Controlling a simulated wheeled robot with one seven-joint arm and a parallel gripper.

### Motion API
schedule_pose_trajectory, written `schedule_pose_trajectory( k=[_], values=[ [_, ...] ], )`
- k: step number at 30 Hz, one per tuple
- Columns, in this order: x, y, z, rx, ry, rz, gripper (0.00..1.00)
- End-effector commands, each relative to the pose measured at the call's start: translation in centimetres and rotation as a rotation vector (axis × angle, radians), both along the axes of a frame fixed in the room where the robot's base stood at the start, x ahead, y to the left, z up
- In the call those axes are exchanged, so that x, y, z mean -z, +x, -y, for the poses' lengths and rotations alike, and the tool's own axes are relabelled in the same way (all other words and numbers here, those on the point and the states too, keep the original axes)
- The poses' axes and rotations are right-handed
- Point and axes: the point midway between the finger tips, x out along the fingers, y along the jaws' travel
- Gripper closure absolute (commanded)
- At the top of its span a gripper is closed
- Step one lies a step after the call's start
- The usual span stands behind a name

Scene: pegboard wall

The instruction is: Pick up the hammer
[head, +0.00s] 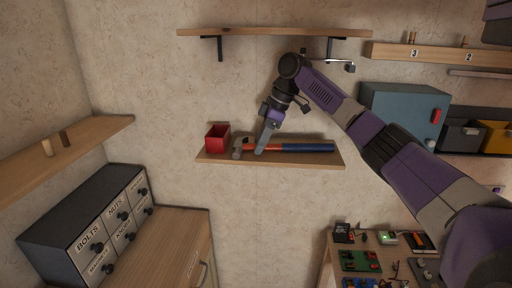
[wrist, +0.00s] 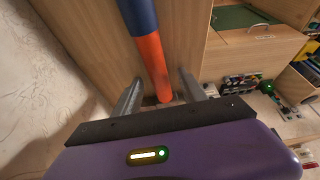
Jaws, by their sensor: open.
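The hammer (head: 300,148) lies along a small wooden wall shelf (head: 270,160) in the head view. Its grey head is at the left, and its handle is orange, then blue toward the right. In the wrist view the orange and blue handle (wrist: 152,55) runs between my two fingers, with clear gaps on both sides. My gripper (head: 260,150) is open and points down at the orange part of the handle, close to the hammer head. The fingers also show in the wrist view (wrist: 160,82). The hammer head is hidden there by my gripper body.
A red open box (head: 217,138) stands on the shelf just left of the hammer head. An upper shelf (head: 275,32) hangs above my wrist. A teal cabinet (head: 403,108) is on the right wall. A drawer unit (head: 85,220) stands at lower left.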

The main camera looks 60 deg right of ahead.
Motion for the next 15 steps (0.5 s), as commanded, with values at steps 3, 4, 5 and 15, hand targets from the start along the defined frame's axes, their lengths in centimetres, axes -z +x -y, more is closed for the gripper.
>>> schedule_pose_trajectory(
  k=[3,4,5,15],
  values=[
    [-0.01,-0.01,0.01,0.0,0.0,0.0,0.51],
    [0.0,0.0,0.01,0.0,0.0,0.0,0.51],
    [0.01,0.0,0.01,0.0,0.0,0.0,0.51],
    [0.12,-0.01,0.03,0.0,-0.001,0.0,0.92]
  ],
)
